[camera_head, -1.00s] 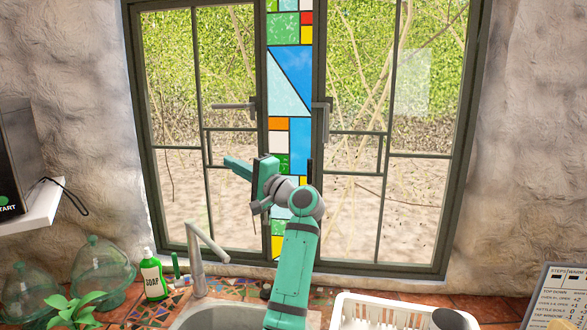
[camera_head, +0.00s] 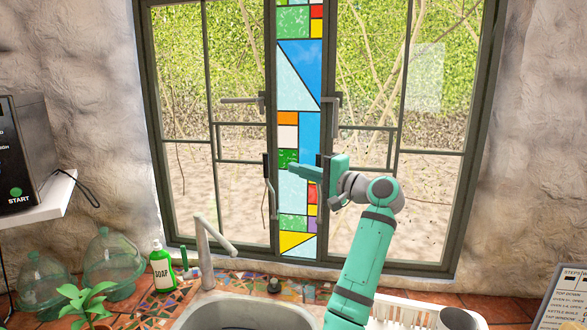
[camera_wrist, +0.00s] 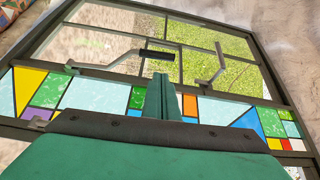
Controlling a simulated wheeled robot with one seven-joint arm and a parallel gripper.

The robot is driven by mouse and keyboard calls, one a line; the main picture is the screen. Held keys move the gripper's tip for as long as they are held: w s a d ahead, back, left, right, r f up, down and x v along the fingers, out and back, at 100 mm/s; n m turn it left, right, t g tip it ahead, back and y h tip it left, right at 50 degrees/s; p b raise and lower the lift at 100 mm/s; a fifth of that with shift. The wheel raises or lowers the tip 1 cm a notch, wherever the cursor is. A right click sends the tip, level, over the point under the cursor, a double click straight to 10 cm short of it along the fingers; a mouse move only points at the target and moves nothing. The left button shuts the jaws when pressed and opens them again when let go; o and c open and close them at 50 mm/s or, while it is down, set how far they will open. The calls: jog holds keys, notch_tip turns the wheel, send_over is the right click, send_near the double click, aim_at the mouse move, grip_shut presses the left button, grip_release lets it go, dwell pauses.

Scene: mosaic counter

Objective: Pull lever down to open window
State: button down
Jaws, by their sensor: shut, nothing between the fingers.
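The window (camera_head: 272,70) has two dark-framed panes beside a stained-glass strip (camera_head: 298,75). A bent grey lever with a black grip (camera_head: 266,168) hangs on the left frame, grip at the top; it also shows in the wrist view (camera_wrist: 157,54). Above it a grey handle (camera_head: 240,100) points left, also in the wrist view (camera_wrist: 212,70). A matching grey handle (camera_head: 333,101) sits on the right frame. My green gripper (camera_head: 292,169) is shut and empty in front of the strip, its tips toward the black-grip lever but apart from it. My gripper hides part of the right frame.
Below are a faucet (camera_head: 206,250), a sink (camera_head: 235,303) and a green soap bottle (camera_head: 161,268). Glass domes (camera_head: 113,260) stand at the left and a white rack (camera_head: 397,309) at the right. The space before the upper panes is clear.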

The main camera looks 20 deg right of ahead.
jog(key=x, duration=0.8)
jog(key=shift+w, duration=0.25)
